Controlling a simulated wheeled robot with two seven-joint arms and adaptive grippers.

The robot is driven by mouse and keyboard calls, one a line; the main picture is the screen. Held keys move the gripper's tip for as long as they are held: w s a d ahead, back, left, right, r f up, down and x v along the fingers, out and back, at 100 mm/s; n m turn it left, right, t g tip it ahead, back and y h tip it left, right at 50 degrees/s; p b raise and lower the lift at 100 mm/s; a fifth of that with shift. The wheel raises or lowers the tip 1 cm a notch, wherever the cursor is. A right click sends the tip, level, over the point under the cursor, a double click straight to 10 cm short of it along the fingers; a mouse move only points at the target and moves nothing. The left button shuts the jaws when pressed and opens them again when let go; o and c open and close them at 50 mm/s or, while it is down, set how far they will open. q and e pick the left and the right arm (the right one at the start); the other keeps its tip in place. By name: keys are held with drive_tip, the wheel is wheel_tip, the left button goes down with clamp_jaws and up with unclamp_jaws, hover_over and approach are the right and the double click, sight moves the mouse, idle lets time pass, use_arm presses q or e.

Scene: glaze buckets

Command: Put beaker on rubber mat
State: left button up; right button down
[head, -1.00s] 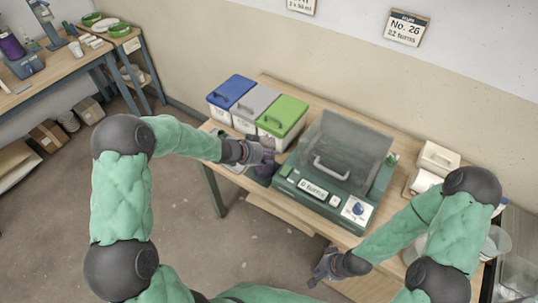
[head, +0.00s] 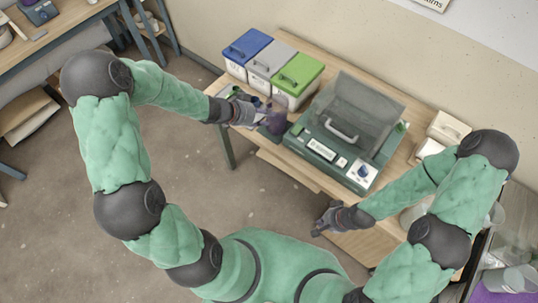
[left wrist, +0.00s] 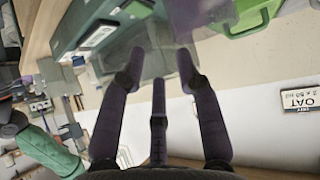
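My left gripper (head: 270,115) is over the left front of the workbench, beside the green device. Its dark purple fingers (left wrist: 160,62) are spread around a clear, see-through beaker (left wrist: 160,38) in the left wrist view. In the head view the beaker shows only as a faint glassy shape at the fingers. My right gripper (head: 324,224) hangs empty at the bench's front edge; its finger opening is too small to judge. A flat purple patch (head: 528,277) at the lower right corner may be the rubber mat; most of it is cut off.
The green device (head: 318,150) with a raised clear lid stands mid-bench. Blue, grey and green lidded buckets (head: 295,92) stand behind my left gripper. White boxes (head: 447,128) stand at the right. Clear containers (head: 510,280) sit at the lower right.

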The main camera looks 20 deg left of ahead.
use_arm(q)
drive_tip(key=s+d+f+n+g, duration=0.1)
drive_tip(key=s+d+f+n, duration=0.35)
drive_tip(key=f, duration=0.35)
drive_tip(key=s+d+f+n+g+y, duration=0.1)
drive_tip(key=s+d+f+n+g, duration=0.1)
drive_tip(key=s+f, duration=0.4)
drive_tip(key=s+d+f+n+g+y, duration=0.1)
drive_tip(key=s+d+f+n+g, duration=0.2)
drive_tip(key=s+f, duration=0.4)
drive_tip(key=s+g, duration=0.1)
drive_tip(key=s, duration=0.4)
drive_tip(key=shift+s+d+f+y, duration=0.2)
drive_tip(key=shift+s+d+y, duration=0.05)
drive_tip(key=shift+d+y, duration=0.15)
drive_tip(key=shift+a, duration=0.1)
wheel_tip(320, 180, down, 4)
drive_tip(key=b, duration=0.4)
drive_tip(key=shift+f, duration=0.2)
